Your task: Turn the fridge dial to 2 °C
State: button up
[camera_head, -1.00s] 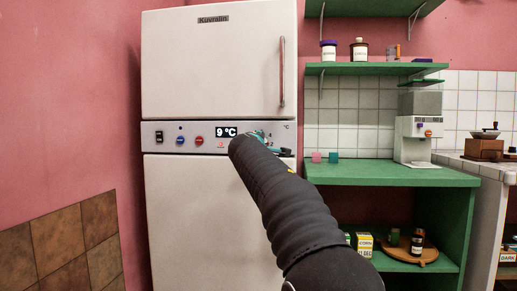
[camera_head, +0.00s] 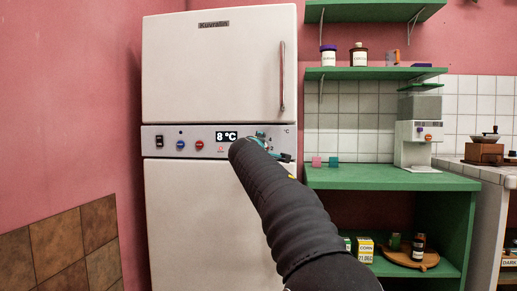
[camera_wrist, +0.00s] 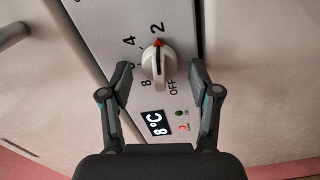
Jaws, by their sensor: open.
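The fridge dial (camera_wrist: 157,65) is a cream knob with a dark stripe and a red tip, seen in the wrist view. Its red tip points at the printed 2. The display (camera_wrist: 157,123) reads 8 °C, and it also shows in the head view (camera_head: 227,136). My gripper (camera_wrist: 160,70) is open, with one finger on each side of the dial and gaps visible between them. In the head view my arm hides the dial and most of my gripper (camera_head: 272,146).
The white fridge (camera_head: 220,70) has a control strip with a black switch (camera_head: 159,139), a blue button (camera_head: 180,145) and a red button (camera_head: 199,145). A red handle (camera_head: 282,77) is above. Green shelving (camera_head: 390,177) with jars and a dispenser stands close on the right.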

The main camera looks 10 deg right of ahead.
jog(key=shift+s, duration=0.1)
jog(key=v, duration=1.1)
jog(key=shift+s, duration=0.35)
jog(key=shift+a, duration=0.15)
jog(key=s+d+f+m+g+p, duration=0.1)
jog(key=s+f+m+g, duration=0.2)
jog(key=f, duration=0.4)
jog(key=s+d+f+m+g+y, duration=0.1)
jog(key=s+f+g, duration=0.1)
jog(key=s+f, duration=0.45)
jog(key=s+d+f+m+g+p, duration=0.1)
jog(key=s+f+m+g, duration=0.15)
jog(key=f, duration=0.55)
jog(key=s+f+m+g+y+p, duration=0.2)
jog(key=s+f+p, duration=0.1)
jog(key=s, duration=1.2)
jog(key=s+d+f+m+g+y+p, duration=0.1)
jog(key=s+f, duration=0.4)
jog(key=s, duration=1)
jog(key=shift+m+g+y+p, duration=0.55)
jog(key=shift+m+y+p, duration=0.25)
jog(key=shift+m+p, duration=0.5)
